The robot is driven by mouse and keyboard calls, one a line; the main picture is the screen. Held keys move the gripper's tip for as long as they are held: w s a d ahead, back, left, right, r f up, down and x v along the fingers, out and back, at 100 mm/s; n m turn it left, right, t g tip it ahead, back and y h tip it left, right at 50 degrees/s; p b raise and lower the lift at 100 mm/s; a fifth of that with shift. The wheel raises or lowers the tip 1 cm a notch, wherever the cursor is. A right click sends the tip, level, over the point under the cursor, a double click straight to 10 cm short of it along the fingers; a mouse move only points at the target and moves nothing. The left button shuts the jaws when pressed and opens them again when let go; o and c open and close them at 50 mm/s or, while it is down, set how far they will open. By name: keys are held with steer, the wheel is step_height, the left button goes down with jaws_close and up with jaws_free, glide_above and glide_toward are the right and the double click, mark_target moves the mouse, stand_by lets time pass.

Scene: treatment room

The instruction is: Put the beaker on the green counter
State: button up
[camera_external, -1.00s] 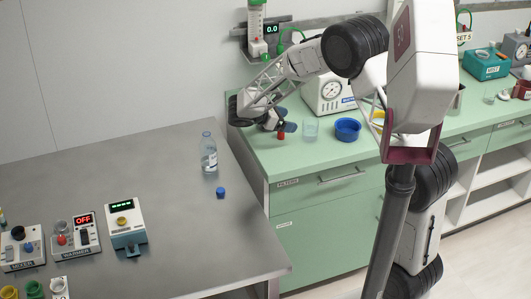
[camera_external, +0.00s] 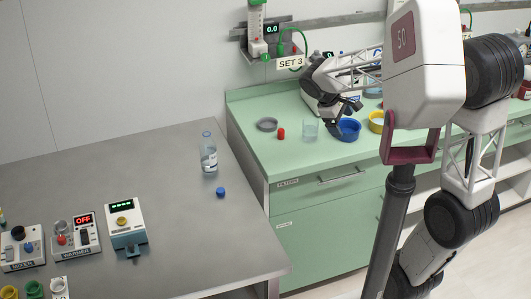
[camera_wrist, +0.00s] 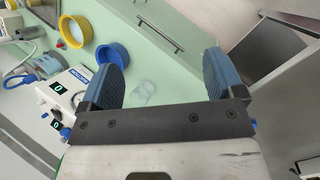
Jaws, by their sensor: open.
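A clear beaker (camera_external: 310,128) stands upright on the green counter (camera_external: 297,157), between a red cap and a blue bowl. In the wrist view the beaker (camera_wrist: 144,92) shows below my fingers, nearer the left one. My gripper (camera_external: 345,114) is open and empty above the counter, just right of the beaker and over the blue bowl. In the wrist view its blue fingers (camera_wrist: 163,58) are wide apart. Another small glass vessel (camera_external: 61,228) sits on the warmer on the grey table.
The blue bowl (camera_external: 349,130) and yellow bowl (camera_external: 376,121) stand right of the beaker. A grey dish (camera_external: 267,125) and the red cap (camera_external: 281,133) lie left. A bottle (camera_external: 208,155) and blue cap (camera_external: 220,192) are on the grey table (camera_external: 180,210). The counter's front left is clear.

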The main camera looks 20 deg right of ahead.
steer(key=s+r+m+t+y, duration=0.1)
steer(key=s+m+t+y, duration=0.2)
steer(key=s, duration=1.5)
steer(key=shift+s+r+m+t+y, duration=0.35)
steer(key=shift+m+y, duration=0.85)
steer(key=shift+m, duration=1.3)
steer(key=shift+a, duration=0.1)
